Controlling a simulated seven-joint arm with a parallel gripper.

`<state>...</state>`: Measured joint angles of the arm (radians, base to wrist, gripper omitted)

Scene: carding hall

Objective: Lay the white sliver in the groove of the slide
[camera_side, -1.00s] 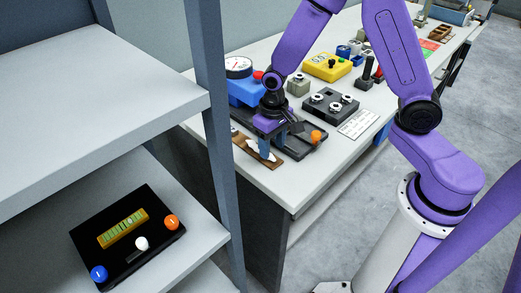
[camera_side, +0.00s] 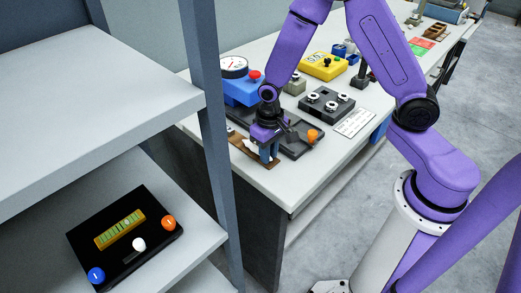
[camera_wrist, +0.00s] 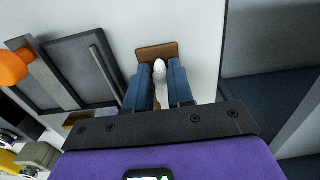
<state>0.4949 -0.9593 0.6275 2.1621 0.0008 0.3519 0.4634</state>
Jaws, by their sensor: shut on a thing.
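My gripper (camera_side: 270,154) points down over the brown slide (camera_side: 237,142) near the bench's left front corner. In the wrist view, the blue fingers of my gripper (camera_wrist: 157,80) are shut on the white sliver (camera_wrist: 160,72). The sliver's rounded end shows between them, over the brown slide (camera_wrist: 152,53). In the side view the fingers mostly hide the sliver. The groove is not clearly visible, and I cannot tell whether the sliver touches the slide.
A dark tray (camera_wrist: 78,67) with an orange knob (camera_side: 313,134) lies beside the slide. A blue gauge box (camera_side: 243,92) and a black block with round knobs (camera_side: 326,103) stand farther back. A shelf with a black panel (camera_side: 85,240) is at left.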

